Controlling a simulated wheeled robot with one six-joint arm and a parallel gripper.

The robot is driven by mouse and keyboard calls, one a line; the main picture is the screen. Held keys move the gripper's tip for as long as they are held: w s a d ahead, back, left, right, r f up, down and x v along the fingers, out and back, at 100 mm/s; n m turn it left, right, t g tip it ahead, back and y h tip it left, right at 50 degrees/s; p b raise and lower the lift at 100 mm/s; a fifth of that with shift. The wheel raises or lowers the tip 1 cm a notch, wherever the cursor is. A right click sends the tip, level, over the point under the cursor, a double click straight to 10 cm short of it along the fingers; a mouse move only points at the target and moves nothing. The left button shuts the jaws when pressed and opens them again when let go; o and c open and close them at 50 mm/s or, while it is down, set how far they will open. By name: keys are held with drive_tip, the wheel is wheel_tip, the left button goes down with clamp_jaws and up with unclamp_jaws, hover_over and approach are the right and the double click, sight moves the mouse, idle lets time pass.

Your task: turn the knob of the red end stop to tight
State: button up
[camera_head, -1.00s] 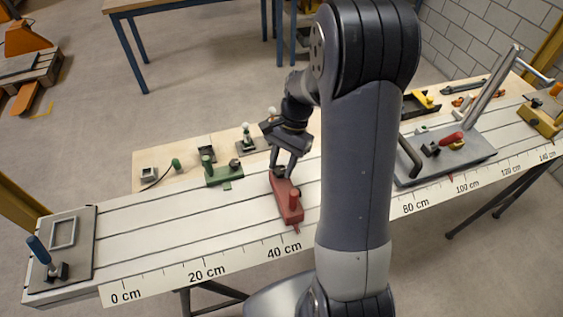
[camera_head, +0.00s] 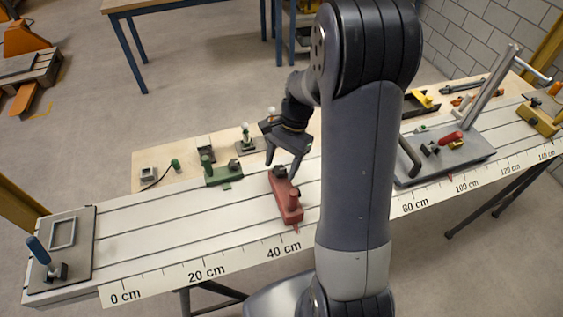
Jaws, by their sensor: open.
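The red end stop (camera_head: 288,211) lies on the long slotted bed near the 40 cm mark. It has an upright red post near its front end and a dark knob (camera_head: 280,172) at its back end. My gripper (camera_head: 281,168) is open and points down at the knob, with one finger on each side of it in the picture. I cannot tell whether a finger touches the knob. The knob's exact turn is too small to read.
A grey plate with a blue handle (camera_head: 38,250) is at the far left end. A grey plate with a red handle (camera_head: 450,138) stands to the right.

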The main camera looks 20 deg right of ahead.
drive_tip(key=v, duration=1)
drive_tip(key=shift+d+r+b, duration=0.2)
drive_tip(key=shift+r+b, duration=0.15)
drive_tip(key=shift+b, duration=0.1)
drive_tip(key=shift+w, duration=0.15)
drive_tip(key=p+x, duration=0.1)
drive_tip(key=x, duration=1)
drive_tip(key=shift+r, duration=0.1)
